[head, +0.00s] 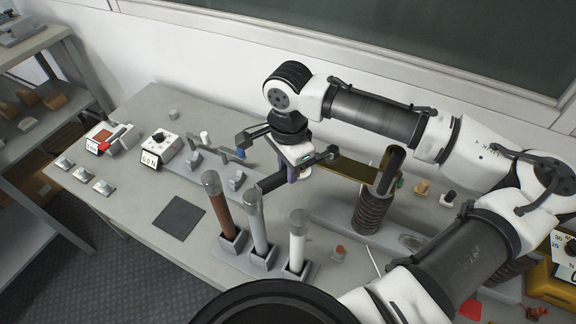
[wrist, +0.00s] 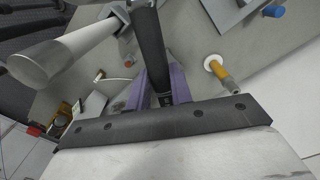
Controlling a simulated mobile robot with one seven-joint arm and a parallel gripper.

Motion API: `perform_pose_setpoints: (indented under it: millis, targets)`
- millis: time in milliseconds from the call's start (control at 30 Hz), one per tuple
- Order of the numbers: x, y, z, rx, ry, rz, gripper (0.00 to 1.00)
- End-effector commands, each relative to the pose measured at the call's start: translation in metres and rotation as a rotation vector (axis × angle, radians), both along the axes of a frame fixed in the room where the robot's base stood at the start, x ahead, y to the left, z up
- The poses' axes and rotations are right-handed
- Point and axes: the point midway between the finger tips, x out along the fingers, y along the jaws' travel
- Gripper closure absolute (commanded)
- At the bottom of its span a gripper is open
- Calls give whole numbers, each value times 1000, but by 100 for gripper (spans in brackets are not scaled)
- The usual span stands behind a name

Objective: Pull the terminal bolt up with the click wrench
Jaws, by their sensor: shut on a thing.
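My gripper (head: 292,176) is over the middle of the bench, behind the three upright fuse-like tubes. It is shut on a dark bar, which I take to be the click wrench (head: 270,184). In the wrist view the dark bar (wrist: 150,48) runs between two purple finger pads (wrist: 158,88) and away toward the top. Its far end is cut off there, and in the head view my gripper hides part of it. I cannot surely pick out the terminal bolt. A brass peg on a white ring (wrist: 216,66) stands apart, right of the bar.
Brown (head: 219,212), grey (head: 257,225) and white (head: 297,240) tubes stand in sockets in front of my gripper. A dark coil (head: 370,212) stands to the right. A dark square mat (head: 179,217) lies left, with bare bench around it. Meters stand at the far left.

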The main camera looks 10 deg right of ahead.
Motion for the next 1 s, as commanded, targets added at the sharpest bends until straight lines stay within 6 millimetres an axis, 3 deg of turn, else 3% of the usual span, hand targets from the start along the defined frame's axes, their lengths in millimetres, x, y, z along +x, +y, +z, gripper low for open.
perform_pose_setpoints:
  millis: [100,133,300,667,767,1000]
  targets:
    - [0,0,1,0,-1,0,100]
    - [0,0,1,0,-1,0,75]
    - [0,0,1,0,-1,0,53]
    - [1,0,5,0,-2,0,53]
    - [1,0,18,0,-4,0,53]
    - [2,0,71,-1,-6,0,53]
